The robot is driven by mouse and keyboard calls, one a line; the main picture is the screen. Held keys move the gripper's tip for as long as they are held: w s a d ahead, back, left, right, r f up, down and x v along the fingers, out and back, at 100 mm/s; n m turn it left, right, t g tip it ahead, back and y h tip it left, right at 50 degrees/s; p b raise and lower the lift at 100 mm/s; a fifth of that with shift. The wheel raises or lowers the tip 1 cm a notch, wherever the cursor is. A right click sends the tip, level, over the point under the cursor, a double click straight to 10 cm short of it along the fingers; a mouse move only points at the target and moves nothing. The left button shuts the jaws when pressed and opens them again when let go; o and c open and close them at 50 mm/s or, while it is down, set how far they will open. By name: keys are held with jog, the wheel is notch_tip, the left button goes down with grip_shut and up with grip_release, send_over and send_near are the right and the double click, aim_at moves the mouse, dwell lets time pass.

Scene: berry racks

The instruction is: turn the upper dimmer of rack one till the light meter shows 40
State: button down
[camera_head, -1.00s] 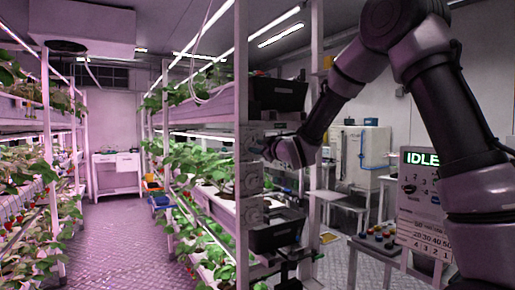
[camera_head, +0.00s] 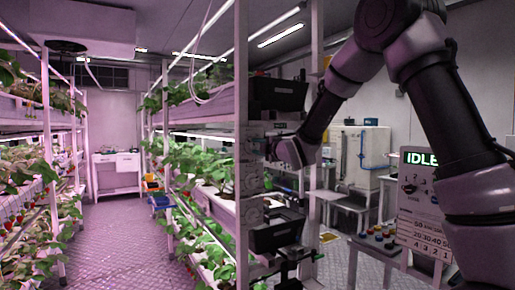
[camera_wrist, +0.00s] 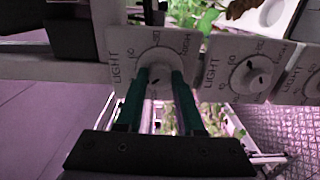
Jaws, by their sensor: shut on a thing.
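In the wrist view, my gripper (camera_wrist: 159,80) has its two teal fingers on either side of the white round knob of a dimmer (camera_wrist: 120,45) marked LIGHT. The fingers are shut on this knob and hide part of it and its scale. In the head view, the dimmers (camera_head: 250,183) sit one above another on the near rack post, and my gripper (camera_head: 272,150) reaches the upper part of that post. The fingertips are too small there to make out. I cannot make out a light meter reading in either view.
A second dimmer (camera_wrist: 245,72) sits close beside the held one in the wrist view, with another at the right edge. Dark bins (camera_head: 278,95) stand beside the post. A board reading IDLE (camera_head: 422,215) stands at right. The aisle floor (camera_head: 125,230) is clear.

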jog(key=shift+f+n, duration=0.1)
jog(key=shift+n, duration=0.4)
jog(key=c, duration=0.5)
grip_release()
jog(key=shift+s+d, duration=0.1)
jog(key=v, duration=1)
jog(key=shift+s+d, duration=0.2)
jog(key=shift+s, duration=0.05)
